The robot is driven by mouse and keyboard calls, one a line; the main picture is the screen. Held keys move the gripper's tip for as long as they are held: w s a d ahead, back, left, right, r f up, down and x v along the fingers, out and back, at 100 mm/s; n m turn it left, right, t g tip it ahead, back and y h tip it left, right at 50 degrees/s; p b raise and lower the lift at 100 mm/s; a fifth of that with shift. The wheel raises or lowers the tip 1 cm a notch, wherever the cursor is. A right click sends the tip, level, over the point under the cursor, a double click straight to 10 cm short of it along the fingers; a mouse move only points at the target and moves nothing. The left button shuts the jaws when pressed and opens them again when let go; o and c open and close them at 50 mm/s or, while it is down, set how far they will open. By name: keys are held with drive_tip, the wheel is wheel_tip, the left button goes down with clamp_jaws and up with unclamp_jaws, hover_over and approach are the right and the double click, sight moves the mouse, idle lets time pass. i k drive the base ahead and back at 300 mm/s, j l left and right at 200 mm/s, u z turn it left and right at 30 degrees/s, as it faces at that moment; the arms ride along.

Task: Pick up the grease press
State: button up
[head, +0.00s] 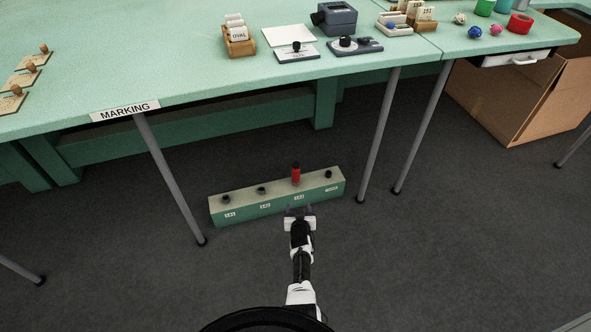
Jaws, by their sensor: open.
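A small upright red cylinder with a dark top (296,174) stands on the long low green block (263,209) on the floor under the workbench. It looks like the grease press, standing at one of the labelled spots on the block. The other spots show only short dark knobs or fittings. My gripper (299,209) is open and empty at the near side of the block, in front of and below the red cylinder, apart from it. The fingertips are small in this view, and their exact gap to the block cannot be told.
The green workbench (200,85) overhangs behind the block. Its grey legs stand left (170,180) and right (378,135) of the block. A cardboard box (520,95) is on the floor at right. The dark floor around my arm is clear.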

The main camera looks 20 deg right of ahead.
sight(294, 172)
drive_tip(key=i, duration=0.85)
